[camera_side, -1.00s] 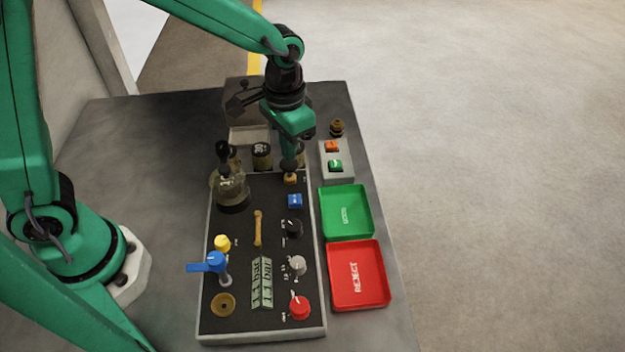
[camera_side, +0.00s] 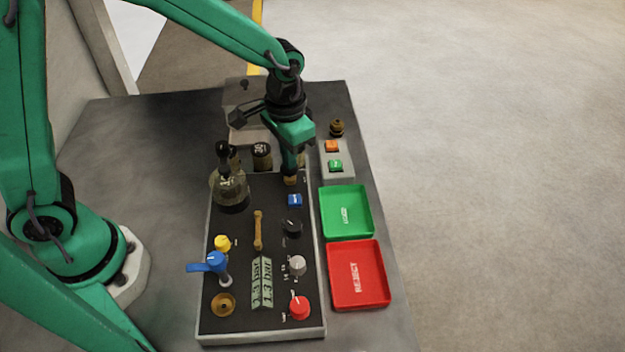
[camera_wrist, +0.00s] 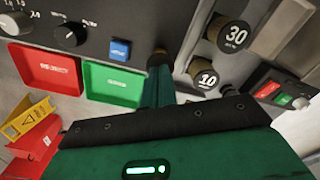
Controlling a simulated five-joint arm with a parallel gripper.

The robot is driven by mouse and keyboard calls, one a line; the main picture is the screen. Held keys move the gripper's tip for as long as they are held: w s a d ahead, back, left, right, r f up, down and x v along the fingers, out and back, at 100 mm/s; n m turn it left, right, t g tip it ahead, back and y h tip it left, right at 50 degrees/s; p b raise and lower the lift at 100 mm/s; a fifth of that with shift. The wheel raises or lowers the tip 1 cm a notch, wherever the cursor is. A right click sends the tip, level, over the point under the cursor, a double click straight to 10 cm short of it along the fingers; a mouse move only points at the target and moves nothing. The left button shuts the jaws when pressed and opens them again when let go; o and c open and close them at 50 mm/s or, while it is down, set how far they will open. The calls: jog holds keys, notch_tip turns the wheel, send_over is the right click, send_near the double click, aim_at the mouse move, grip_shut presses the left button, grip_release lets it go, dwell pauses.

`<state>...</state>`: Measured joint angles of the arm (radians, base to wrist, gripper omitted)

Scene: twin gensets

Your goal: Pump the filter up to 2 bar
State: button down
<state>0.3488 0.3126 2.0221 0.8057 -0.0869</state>
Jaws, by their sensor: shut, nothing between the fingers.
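My gripper (camera_side: 290,172) is shut and empty, pointing down at the far end of the dark panel (camera_side: 245,322). Its tip is at a small brass knob (camera_side: 291,181), which it partly covers; I cannot tell if they touch or how far the knob is pressed. In the wrist view the shut fingers (camera_wrist: 158,82) reach toward the same dark knob (camera_wrist: 158,58). A glass bowl with a black top (camera_side: 230,188), perhaps the filter, stands left of the gripper. Two pale green readouts (camera_side: 262,283) lie on the panel; their figures are too small to read surely.
A blue button (camera_side: 295,200), black knob (camera_side: 292,228), grey knob (camera_side: 297,265) and red knob (camera_side: 299,307) line the panel's right side. A blue-handled valve (camera_side: 212,263) stands left. Green tray (camera_side: 367,228) and red tray (camera_side: 384,292) lie right. Dark weights (camera_side: 262,155) stand behind.

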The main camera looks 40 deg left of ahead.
jog(key=shift+f, duration=0.45)
jog(key=shift+r, duration=1.65)
jog(key=shift+f, duration=1.2)
jog(key=shift+r, duration=2.95)
jog(key=shift+r, duration=0.1)
